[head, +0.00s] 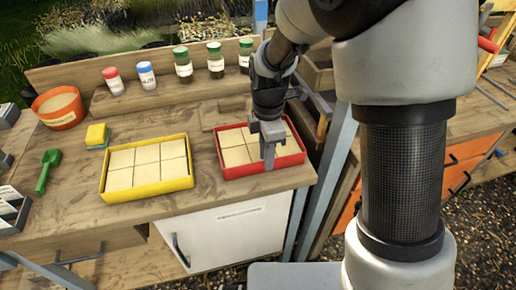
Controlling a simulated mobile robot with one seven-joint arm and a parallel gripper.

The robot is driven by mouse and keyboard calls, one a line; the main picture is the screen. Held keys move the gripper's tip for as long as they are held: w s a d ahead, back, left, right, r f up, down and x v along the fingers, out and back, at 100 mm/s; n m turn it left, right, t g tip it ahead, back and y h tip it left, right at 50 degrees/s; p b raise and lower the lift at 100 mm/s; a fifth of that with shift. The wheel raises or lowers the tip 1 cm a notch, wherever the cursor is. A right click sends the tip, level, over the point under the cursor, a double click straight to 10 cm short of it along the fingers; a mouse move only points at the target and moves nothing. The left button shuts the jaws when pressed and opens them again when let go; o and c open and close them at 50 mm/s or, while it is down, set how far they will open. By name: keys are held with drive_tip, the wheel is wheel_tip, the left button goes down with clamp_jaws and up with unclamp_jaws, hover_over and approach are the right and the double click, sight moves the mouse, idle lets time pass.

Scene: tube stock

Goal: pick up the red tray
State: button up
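The red tray (243,172) sits on the wooden bench top near its right end. It is divided into several square cells filled with pale tan blocks or material. My gripper (268,158) points down over the right half of the tray, and its fingers overlap the tray's inside and come close to the front wall in the head view. The fingers hide part of the cells. I cannot tell whether they touch the tray or whether they are open or shut.
A yellow tray (150,190) stands just left of the red one. A green scoop (46,170), yellow-and-teal sponges (96,136) and an orange pot (60,110) are farther left. Several capped jars (183,66) line the back shelf. A metal frame post (328,165) rises just right of the bench.

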clamp_jaws()
drive_tip(key=shift+w, duration=0.1)
drive_tip(key=shift+r, duration=0.1)
